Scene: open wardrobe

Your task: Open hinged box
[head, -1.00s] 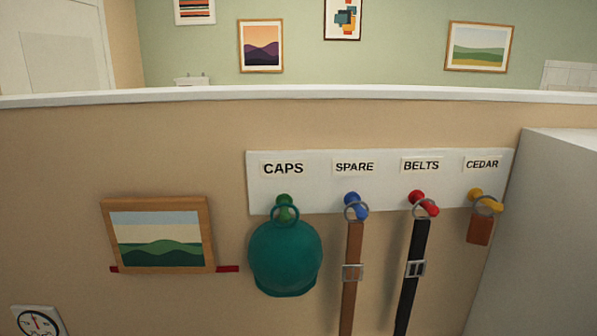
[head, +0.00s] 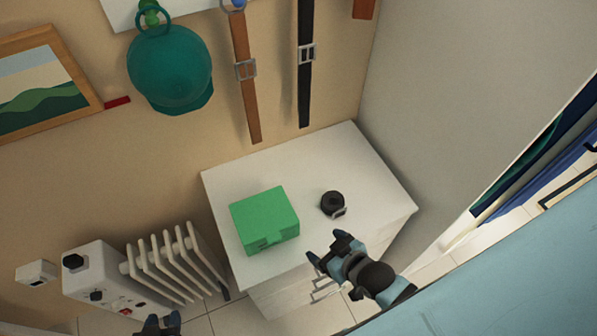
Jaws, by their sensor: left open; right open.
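The green box (head: 265,219) sits on top of a white cabinet, near its left front edge. Its lid looks shut, and a small latch (head: 271,240) shows on the front face. My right gripper (head: 326,251) is open and empty, to the right of the box and in front of it, apart from it. My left gripper (head: 162,321) shows only its finger ends at the bottom edge, open, well to the lower left of the box. The rest of that arm is out of the picture.
The white cabinet top (head: 370,185) also carries a rolled black belt (head: 332,203). A white radiator (head: 165,262) stands left of the cabinet. A teal cap (head: 170,68) and brown (head: 246,100) and black (head: 305,85) belts hang above. A wardrobe side wall rises at right.

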